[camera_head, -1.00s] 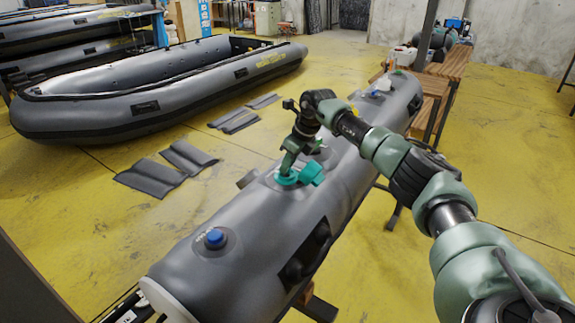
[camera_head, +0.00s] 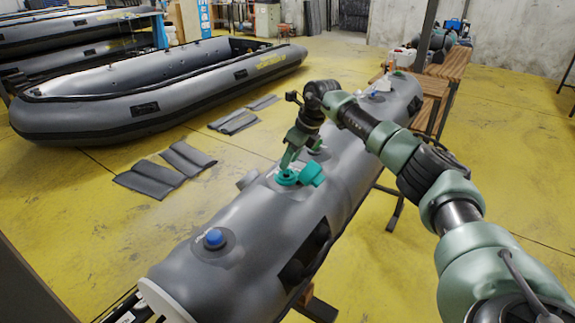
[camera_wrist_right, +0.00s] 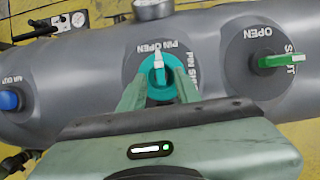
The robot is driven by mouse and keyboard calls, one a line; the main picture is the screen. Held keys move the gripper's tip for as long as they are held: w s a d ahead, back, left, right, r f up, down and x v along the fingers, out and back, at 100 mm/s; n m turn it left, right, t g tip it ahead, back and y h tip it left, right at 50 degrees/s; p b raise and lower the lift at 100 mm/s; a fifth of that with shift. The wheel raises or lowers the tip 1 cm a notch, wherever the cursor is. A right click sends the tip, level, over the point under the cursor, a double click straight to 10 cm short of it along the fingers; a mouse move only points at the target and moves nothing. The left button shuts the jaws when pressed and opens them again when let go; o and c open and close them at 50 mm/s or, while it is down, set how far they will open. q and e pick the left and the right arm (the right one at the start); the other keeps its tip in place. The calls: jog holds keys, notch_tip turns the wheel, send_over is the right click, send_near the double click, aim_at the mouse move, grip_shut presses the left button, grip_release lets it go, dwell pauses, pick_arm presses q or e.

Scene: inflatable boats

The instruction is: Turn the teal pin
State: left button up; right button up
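The teal pin (camera_head: 287,177) sits in a round teal valve on top of the grey inflatable tube. In the right wrist view the teal pin (camera_wrist_right: 159,72) has a white tip that points up at the "PIN OPEN" print; "PIN SHUT" is printed to its right. My right gripper (camera_head: 290,163) is over the valve from above. In the right wrist view its fingers (camera_wrist_right: 160,92) are apart on either side of the teal valve, with nothing clamped between them. Whether they touch it I cannot tell. My left gripper is not in view.
A blue valve (camera_head: 215,237) is nearer on the grey tube (camera_head: 262,228). A green handle (camera_wrist_right: 280,61) on another valve points toward "SHUT". A grey boat (camera_head: 165,85) and black mats (camera_head: 168,168) lie on the yellow floor.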

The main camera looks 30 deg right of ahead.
aim_at(296, 180)
jog(key=v, duration=0.5)
jog(key=shift+s+r+b, duration=0.1)
jog(key=shift+r+b, duration=0.05)
jog(key=shift+b, duration=0.25)
